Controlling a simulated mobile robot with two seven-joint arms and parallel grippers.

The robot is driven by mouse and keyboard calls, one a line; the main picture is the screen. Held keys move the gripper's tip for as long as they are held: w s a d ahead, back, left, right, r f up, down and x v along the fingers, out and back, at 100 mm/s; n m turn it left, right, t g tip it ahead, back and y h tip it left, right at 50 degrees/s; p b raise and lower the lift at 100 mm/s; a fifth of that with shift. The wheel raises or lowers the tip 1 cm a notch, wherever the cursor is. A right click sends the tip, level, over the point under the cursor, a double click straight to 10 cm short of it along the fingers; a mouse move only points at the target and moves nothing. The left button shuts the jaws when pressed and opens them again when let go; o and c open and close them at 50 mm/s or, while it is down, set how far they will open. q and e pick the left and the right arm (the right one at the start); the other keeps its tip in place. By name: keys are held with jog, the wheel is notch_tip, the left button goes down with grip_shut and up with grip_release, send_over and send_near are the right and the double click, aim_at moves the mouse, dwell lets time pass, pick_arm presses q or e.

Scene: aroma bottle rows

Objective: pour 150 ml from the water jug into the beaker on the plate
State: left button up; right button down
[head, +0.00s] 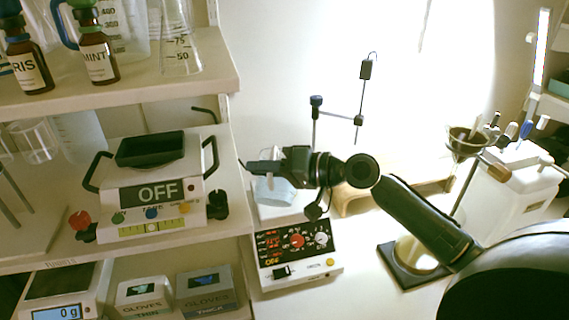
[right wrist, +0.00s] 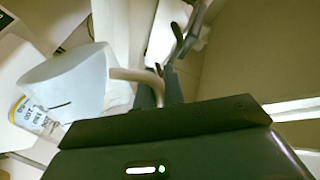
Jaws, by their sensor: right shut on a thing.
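My right gripper (head: 262,168) reaches left over the plate of the stirrer (head: 298,248). It is shut on the handle of the water jug (right wrist: 65,78). In the right wrist view the jug is pale, nearly opaque, and looks tilted, with its handle running between the fingers. The beaker (right wrist: 30,114), clear with orange and dark markings, shows beyond the jug, partly covered by it. In the head view a pale blue vessel (head: 272,190) shows just under the gripper; I cannot tell jug from beaker there. The water level is not readable. My left gripper is not in view.
A stand rod with clamp (head: 358,118) rises behind the gripper. At the left are a device marked OFF (head: 150,195) and a shelf (head: 130,92) with bottles. A funnel (head: 468,142) and white container (head: 510,190) stand at the right. A dark-framed pad (head: 395,262) lies under my arm.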

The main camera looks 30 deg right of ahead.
jog(key=shift+w+d+r+m+p, duration=0.3)
jog(key=shift+r+m+p, duration=0.1)
jog(key=shift+r+p, duration=0.25)
dwell(3.8)
jog(key=shift+a, duration=0.1)
jog(key=shift+s+a+f+n+b, duration=0.1)
jog(key=shift+f+n+b, duration=0.05)
jog(key=shift+f+b, duration=0.3)
jog(key=shift+s+a+f+n+b, duration=0.15)
jog(key=shift+f+b, duration=0.15)
jog(key=shift+b, duration=0.2)
jog(key=b, duration=0.1)
jog(key=f+n+b, duration=0.1)
jog(key=s+f+b, duration=0.1)
jog(key=shift+a+n+t, duration=0.25)
jog(key=shift+n+t, duration=0.05)
jog(key=shift+n, duration=0.1)
jog(key=shift+r, duration=0.1)
jog(key=s+a+r+n+t, duration=0.1)
jog(key=s+a+r+n, duration=0.2)
jog(key=n, duration=0.2)
jog(key=shift+s+r, duration=0.35)
jog(key=shift+r, duration=0.05)
